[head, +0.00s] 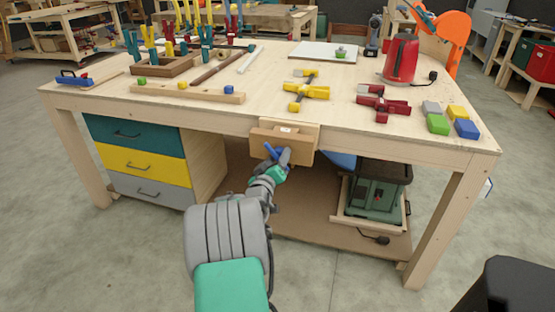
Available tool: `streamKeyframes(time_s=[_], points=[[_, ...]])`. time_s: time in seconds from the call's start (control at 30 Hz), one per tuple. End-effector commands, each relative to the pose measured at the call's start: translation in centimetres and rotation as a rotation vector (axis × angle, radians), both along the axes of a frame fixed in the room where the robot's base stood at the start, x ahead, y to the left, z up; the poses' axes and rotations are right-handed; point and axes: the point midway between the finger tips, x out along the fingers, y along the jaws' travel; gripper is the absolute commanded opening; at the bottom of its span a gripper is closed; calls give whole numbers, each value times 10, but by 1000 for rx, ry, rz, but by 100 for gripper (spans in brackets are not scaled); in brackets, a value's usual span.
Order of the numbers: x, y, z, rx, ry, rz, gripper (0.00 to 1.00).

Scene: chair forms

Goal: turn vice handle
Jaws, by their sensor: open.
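A wooden front vice (292,149) is fixed to the front edge of the workbench, near its middle. A blue vice handle (271,153) shows in front of the lower part of the wooden jaw and is partly hidden by my gripper. My arm reaches up to the vice from the bottom of the view.
Drawers (140,160) stand below at left, and a green machine (376,198) on the lower shelf at right. Open floor lies in front.

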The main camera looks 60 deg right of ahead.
Motion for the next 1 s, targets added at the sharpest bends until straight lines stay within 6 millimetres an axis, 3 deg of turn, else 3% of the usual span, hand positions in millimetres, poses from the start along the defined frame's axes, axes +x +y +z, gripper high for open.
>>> streamKeyframes(time_s=[0.23,0.5,0.6,0.9,1.0], points=[[-1,11,1,0,0,1,57],[-9,64,0,0,1,3,57],[-11,75,0,-1,0,2,57],[-12,78,0,1,-1,1,57],[2,84,0,51,-24,16,57]])
